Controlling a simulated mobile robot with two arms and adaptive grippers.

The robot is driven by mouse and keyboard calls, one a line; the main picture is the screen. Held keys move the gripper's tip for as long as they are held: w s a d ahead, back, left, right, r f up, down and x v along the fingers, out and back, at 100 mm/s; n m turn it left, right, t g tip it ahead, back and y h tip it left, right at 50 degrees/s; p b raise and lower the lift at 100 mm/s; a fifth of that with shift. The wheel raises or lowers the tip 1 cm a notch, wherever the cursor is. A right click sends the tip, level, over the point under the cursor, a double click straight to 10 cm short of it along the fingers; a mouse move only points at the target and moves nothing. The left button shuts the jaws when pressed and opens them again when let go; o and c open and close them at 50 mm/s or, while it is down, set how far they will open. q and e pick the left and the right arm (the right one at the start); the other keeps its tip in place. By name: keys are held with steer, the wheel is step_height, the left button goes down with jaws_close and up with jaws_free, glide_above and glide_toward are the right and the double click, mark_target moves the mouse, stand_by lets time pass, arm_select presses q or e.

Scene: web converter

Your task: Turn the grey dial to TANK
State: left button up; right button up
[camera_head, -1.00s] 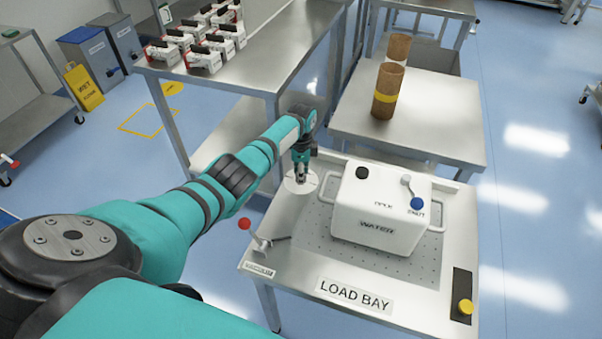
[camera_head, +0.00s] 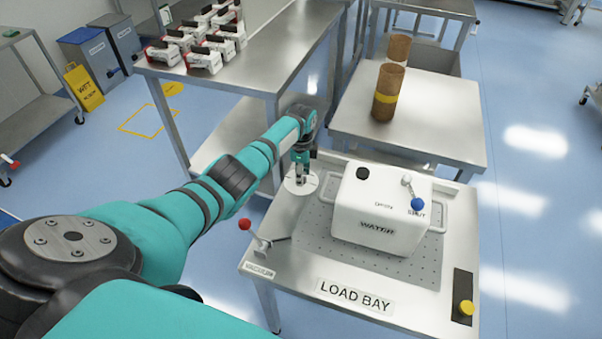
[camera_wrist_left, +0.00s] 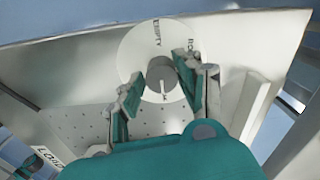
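The grey dial (camera_wrist_left: 160,72) is a round grey knob at the middle of a white disc (camera_wrist_left: 142,42) in the left wrist view. The disc reads EMPTY at its top; a second label at its right is partly hidden by a finger. A pale pointer mark shows below the knob. In the head view the disc (camera_head: 289,186) lies at the table's back left corner. My left gripper (camera_wrist_left: 157,76) is open, with one finger on each side of the knob; contact cannot be told. It also shows over the disc in the head view (camera_head: 300,177). My right gripper is not in view.
A white WATER box (camera_head: 380,215) with a black cap and a blue-knobbed lever stands right of the dial on the LOAD BAY table (camera_head: 300,277). A red-knobbed lever (camera_head: 246,225) is at the left edge. A yellow button (camera_head: 466,307) is at front right.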

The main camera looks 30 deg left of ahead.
arm_select(q)
steer(key=shift+o, duration=0.6)
steer(key=shift+w+r, duration=0.25)
steer(key=shift+r, duration=0.05)
steer(key=shift+f, duration=0.2)
steer(key=shift+r, duration=0.1)
step_height(320, 180, up, 12)
stand_by(0.4)
